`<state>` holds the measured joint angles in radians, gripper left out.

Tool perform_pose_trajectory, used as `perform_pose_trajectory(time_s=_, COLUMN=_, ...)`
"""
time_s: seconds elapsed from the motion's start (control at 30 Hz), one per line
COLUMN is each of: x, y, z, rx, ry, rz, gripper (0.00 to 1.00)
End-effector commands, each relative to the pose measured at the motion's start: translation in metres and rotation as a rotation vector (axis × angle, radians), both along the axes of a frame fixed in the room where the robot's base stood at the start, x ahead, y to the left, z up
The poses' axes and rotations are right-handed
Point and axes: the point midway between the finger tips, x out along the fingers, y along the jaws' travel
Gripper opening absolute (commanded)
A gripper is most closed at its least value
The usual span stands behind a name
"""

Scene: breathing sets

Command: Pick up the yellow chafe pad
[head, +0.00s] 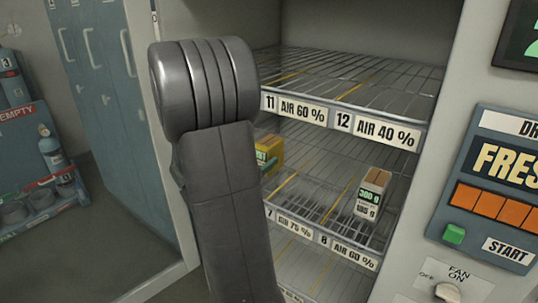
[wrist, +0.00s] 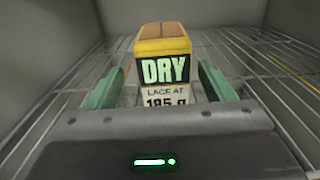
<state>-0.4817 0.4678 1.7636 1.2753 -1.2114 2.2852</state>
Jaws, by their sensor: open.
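The yellow chafe pad (wrist: 165,45) is a block with a yellow top, a dark display reading DRY and a white label below it. It sits on a wire shelf straight ahead in the wrist view. My gripper (wrist: 158,80) is open, with one green finger on each side of the pad's near part. I cannot tell whether either finger touches it. In the head view the yellow pad (head: 272,150) shows only in part beside my arm, with a bit of green finger near it. The rest of my gripper is hidden behind my arm there.
On the same wire shelf (head: 318,178), to the right, stands another block (head: 371,192) with a brown top and a dark display. Another rack (head: 345,72) lies above, with labels 11 and 12 on its front edge. A control panel (head: 500,190) is at the right.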

Motion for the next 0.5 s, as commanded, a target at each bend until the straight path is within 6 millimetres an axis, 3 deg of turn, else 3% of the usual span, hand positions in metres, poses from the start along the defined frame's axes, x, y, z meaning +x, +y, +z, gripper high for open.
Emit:
perform_pose_trajectory(time_s=0.3, x=0.03, y=-0.027, z=-0.003, rx=0.001, ry=-0.001, rz=-0.004, gripper=0.75)
perform_pose_trajectory(time_s=0.5, x=0.041, y=-0.034, z=-0.004, rx=-0.001, ry=-0.001, rz=-0.001, gripper=0.75)
